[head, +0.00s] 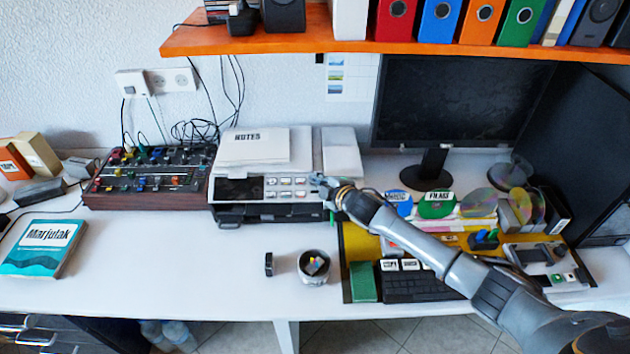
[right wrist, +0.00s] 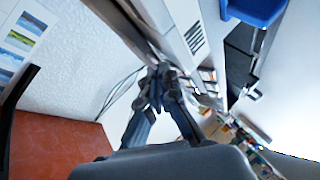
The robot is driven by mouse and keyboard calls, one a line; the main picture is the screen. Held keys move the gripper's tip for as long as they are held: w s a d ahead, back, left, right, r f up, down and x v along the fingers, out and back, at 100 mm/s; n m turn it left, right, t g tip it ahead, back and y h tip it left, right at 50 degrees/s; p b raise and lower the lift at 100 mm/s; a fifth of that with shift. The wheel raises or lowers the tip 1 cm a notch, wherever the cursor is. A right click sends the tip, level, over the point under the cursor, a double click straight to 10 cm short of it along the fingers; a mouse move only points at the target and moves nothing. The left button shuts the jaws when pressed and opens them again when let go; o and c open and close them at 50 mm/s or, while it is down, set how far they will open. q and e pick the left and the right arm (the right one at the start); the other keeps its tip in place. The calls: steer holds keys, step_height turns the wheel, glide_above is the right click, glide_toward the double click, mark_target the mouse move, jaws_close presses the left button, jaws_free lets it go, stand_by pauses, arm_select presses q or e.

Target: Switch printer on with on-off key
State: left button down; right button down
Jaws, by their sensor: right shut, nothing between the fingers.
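The printer (head: 264,198) stands on the white desk against the wall, with a dark display (head: 240,189) and several light keys (head: 286,187) on its front panel. I cannot tell which one is the on-off key. My right gripper (head: 318,181) is shut and empty, at the right end of the key panel. Whether it touches the printer cannot be told. In the right wrist view its closed fingers (right wrist: 163,74) reach toward the light printer body (right wrist: 188,30). My left gripper is not in view.
A notes pad (head: 255,150) lies on the printer. A mixer (head: 150,180) stands to its left. A cup (head: 314,267) and a small black object (head: 268,264) are in front. An orange shelf (head: 300,42) hangs above.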

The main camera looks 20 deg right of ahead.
steer(key=shift+w+f+b, duration=0.2)
steer(key=shift+f+b, duration=0.15)
steer(key=shift+f, duration=0.05)
stand_by(0.5)
steer(key=shift+r, duration=0.1)
steer(key=shift+s+r+p, duration=0.45)
steer(key=shift+r+p, duration=0.25)
steer(key=shift+p, duration=0.35)
step_height(320, 180, up, 5)
steer(key=s+p, duration=0.2)
steer(key=p, duration=0.4)
steer(key=shift+s+a+r, duration=0.15)
steer(key=shift+s+a, duration=0.25)
steer(key=shift+a, duration=0.05)
